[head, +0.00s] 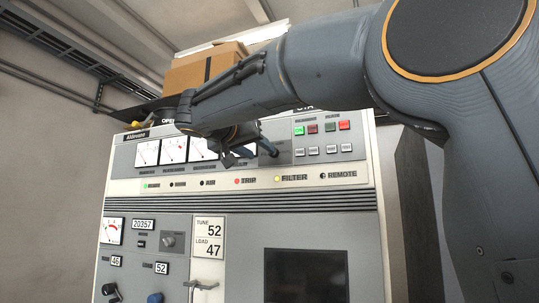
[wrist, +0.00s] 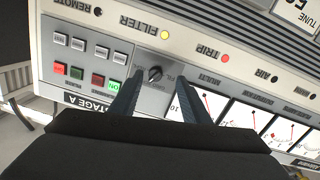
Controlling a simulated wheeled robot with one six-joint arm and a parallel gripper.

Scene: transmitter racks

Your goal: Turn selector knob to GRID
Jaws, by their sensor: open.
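A small dark selector knob (wrist: 155,73) sits on a grey plate of the upper panel in the wrist view, where the panel appears upside down. Small lettering around the knob is too small to read surely, so I cannot tell which position it points to. My gripper (wrist: 158,82) is open, with one blue-grey finger on each side of the knob. I cannot tell whether the fingers touch it. In the head view my gripper (head: 248,154) is in front of the upper panel, right of the meters, and hides the knob there.
Several white meters (head: 174,150) stand left of my gripper. Coloured buttons (head: 322,127) are to its right. Below runs a lamp row with a red TRIP lamp (head: 237,181) and a yellow FILTER lamp (head: 278,179). A cardboard box (head: 205,68) rests on top of the cabinet.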

